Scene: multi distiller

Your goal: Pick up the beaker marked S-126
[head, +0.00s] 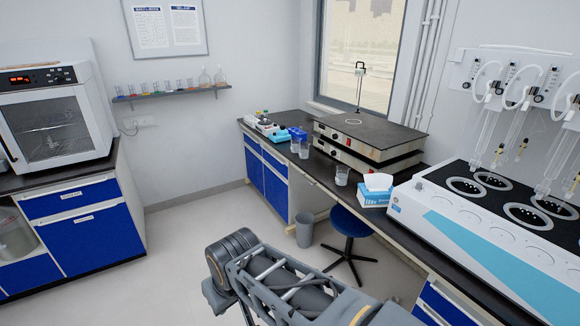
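A clear glass beaker (342,176) stands upright on the dark bench (394,178), left of the tissue box. Two more clear beakers stand close together farther back on the bench, one on the left (294,147) and one on the right (304,151). Any markings are too small to read, so I cannot tell which one is S-126. Part of my arm shows at the bottom middle, well in front of the bench. My gripper is not in view.
A tissue box (375,191) and a white multi-position distiller (470,230) stand on the right. A hot plate (368,138) stands behind the beakers. A blue stool (350,228) and a bin (304,230) are under the bench. A wall shelf (172,94) holds small glassware. Floor on the left is clear.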

